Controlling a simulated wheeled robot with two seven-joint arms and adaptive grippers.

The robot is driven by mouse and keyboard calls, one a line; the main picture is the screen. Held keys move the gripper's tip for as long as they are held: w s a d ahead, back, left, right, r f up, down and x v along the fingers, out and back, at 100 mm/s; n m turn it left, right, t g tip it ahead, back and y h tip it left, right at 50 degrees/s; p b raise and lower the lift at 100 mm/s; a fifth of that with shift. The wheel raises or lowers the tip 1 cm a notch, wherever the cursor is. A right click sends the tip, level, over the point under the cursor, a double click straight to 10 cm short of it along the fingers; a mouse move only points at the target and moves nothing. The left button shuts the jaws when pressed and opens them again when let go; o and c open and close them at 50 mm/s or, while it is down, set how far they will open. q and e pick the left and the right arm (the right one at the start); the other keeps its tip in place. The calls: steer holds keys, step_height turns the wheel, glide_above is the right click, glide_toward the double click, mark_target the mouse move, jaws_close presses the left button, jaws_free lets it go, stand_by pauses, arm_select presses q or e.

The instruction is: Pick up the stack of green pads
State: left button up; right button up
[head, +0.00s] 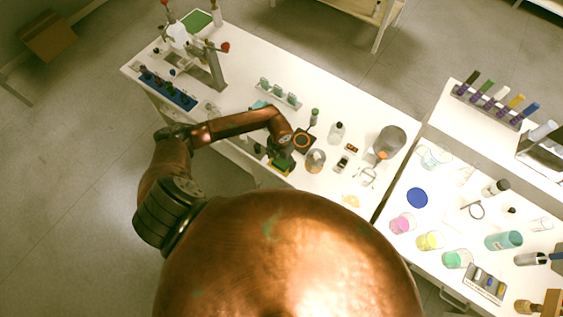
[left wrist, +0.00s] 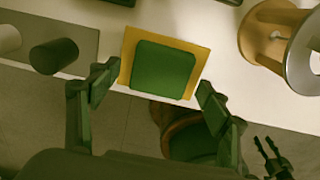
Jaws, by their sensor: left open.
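The stack of green pads (left wrist: 162,68) lies on a yellow-orange square sheet (left wrist: 128,56) at the table's front edge, seen from above in the left wrist view. In the head view the green pads (head: 283,162) show small beneath my left gripper (head: 281,158), which partly covers them. In the left wrist view my left gripper (left wrist: 152,88) is open and empty. Its two fingers stand to the left and right of the sheet's near half, and I see no contact with the pads.
A wooden spool-like thing (left wrist: 272,36) stands right of the pads, and a dark cylinder (left wrist: 53,56) lies to the left.

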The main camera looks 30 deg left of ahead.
mark_target(281, 162)
arm_select(q)
steer(key=shift+c, duration=0.4)
steer(key=c, duration=1.2)
steer(key=shift+o, duration=0.2)
steer(key=shift+r, duration=0.1)
steer(key=shift+r, duration=0.25)
step_height(281, 162, up, 2)
steer(key=shift+w+r+b, duration=0.1)
steer(key=shift+r+b, duration=0.05)
steer(key=shift+b, duration=0.35)
steer(key=s+d+r, duration=0.2)
steer(key=s+r, duration=0.3)
steer(key=s, duration=0.1)
steer(key=s+d+r+b, duration=0.1)
steer(key=s+d+r, duration=0.1)
steer(key=s+r, duration=0.3)
steer(key=shift+s+d, duration=0.25)
steer(key=shift+s, duration=1)
